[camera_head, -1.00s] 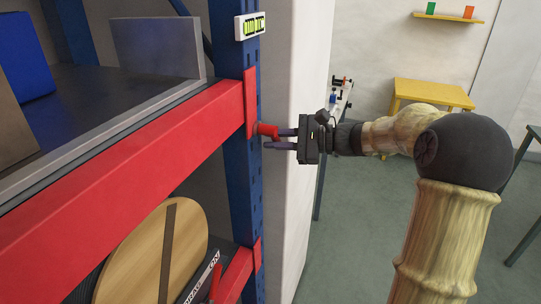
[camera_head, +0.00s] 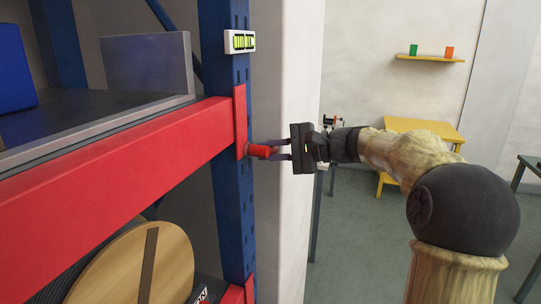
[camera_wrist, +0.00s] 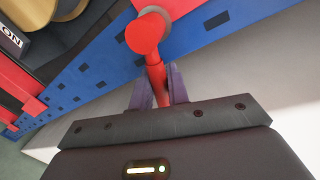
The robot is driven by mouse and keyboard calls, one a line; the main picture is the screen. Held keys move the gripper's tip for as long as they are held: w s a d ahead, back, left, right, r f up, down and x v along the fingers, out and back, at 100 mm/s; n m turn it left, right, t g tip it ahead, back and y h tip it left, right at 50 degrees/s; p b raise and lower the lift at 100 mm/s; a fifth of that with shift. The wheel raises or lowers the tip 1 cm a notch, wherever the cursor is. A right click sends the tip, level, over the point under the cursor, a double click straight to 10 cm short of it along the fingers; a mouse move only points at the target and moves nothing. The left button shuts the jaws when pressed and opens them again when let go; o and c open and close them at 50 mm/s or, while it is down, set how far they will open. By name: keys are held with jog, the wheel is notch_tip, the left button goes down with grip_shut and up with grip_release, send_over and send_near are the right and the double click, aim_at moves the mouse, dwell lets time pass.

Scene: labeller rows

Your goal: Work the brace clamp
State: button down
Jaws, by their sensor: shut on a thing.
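The brace clamp (camera_head: 259,151) is a red handle with a round hub on the blue rack upright, at the end of the red beam. In the wrist view its red hub (camera_wrist: 147,33) sits against the upright and its lever runs down between my fingers. My gripper (camera_head: 277,150) is shut on this lever, its dark purple fingers on either side. In the wrist view my gripper (camera_wrist: 159,88) hides the lever's lower end.
The blue upright (camera_head: 231,200) and red beam (camera_head: 120,165) stand close at the left. A small green-lit display (camera_head: 240,41) is fixed above the clamp. A pale wall (camera_head: 288,80) stands behind. A yellow table (camera_head: 385,155) and open floor lie further back.

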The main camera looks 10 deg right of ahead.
jog(key=c, duration=1.4)
grip_release()
jog(key=shift+c, duration=0.2)
jog(key=shift+a, duration=0.1)
jog(key=shift+s, duration=0.1)
jog(key=b+v, duration=0.2)
jog(key=v, duration=1.5)
jog(key=shift+b, duration=0.4)
jog(key=shift+f, duration=0.1)
